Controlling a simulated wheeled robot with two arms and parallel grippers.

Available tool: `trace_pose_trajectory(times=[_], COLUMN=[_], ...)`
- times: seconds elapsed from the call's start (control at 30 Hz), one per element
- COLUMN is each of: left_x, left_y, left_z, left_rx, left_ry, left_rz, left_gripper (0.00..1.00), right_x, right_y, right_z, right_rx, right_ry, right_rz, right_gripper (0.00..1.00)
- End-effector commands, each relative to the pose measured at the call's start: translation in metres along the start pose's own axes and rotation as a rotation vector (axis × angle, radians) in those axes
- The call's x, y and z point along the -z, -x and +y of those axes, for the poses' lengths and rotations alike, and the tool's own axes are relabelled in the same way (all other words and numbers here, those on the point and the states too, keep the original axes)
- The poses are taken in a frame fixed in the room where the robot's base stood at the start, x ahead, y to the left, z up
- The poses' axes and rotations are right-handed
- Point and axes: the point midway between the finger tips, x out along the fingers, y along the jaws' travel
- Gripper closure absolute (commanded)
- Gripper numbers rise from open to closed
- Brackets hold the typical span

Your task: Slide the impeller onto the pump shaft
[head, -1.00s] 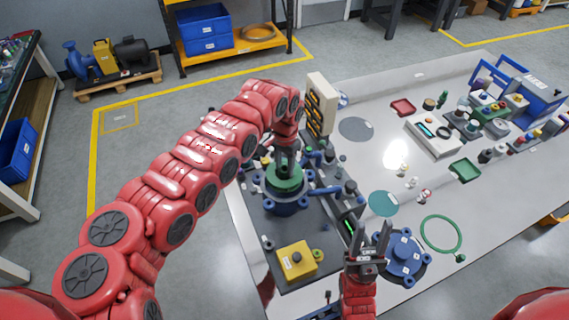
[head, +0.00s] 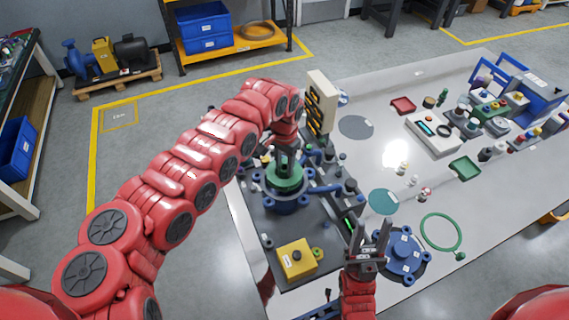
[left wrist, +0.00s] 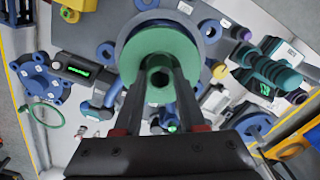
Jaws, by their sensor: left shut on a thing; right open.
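The green impeller (head: 285,178) is a round disc with a hub, above or at the top of the blue pump housing (head: 287,204) on the dark base plate. My left gripper (head: 286,160) is shut on the impeller's hub from above. In the left wrist view the impeller (left wrist: 150,45) lies over the blue housing, with the fingers (left wrist: 157,88) on its hub. The pump shaft is hidden, so I cannot tell how far the impeller sits on it. My right gripper (head: 370,240) is open and empty, beside the blue flanged cover.
The blue flanged cover (head: 405,256) lies near the table's front, with a green ring (head: 441,233) to its right. A yellow button box (head: 297,258) stands on the base plate. A beige panel (head: 321,103) rises behind the pump. Red and green trays lie further right.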

Motion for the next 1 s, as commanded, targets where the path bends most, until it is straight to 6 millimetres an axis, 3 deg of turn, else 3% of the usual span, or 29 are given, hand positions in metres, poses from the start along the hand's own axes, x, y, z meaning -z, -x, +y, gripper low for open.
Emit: trace_pose_trajectory(times=[0.37, 0.4, 0.57, 1.0], left_x=[0.000, 0.000, 0.000, 0.000], left_y=[-0.014, -0.012, -0.012, -0.007], left_z=[0.000, -0.001, 0.000, 0.000], left_rx=[0.001, 0.001, 0.001, 0.000], left_ry=[0.000, 0.000, 0.000, 0.000], left_rz=[0.001, 0.001, 0.001, 0.000], left_gripper=[1.00, 0.53, 0.25, 0.25], right_x=[-0.002, -0.001, -0.001, -0.001], right_y=[0.009, 0.007, 0.007, 0.004], right_z=[0.000, 0.000, 0.000, 0.000], right_rx=[0.000, 0.000, 0.000, 0.000], right_ry=[0.000, 0.000, 0.000, 0.000], right_rz=[0.000, 0.000, 0.000, 0.000], right_gripper=[0.55, 0.55, 0.55, 0.55])
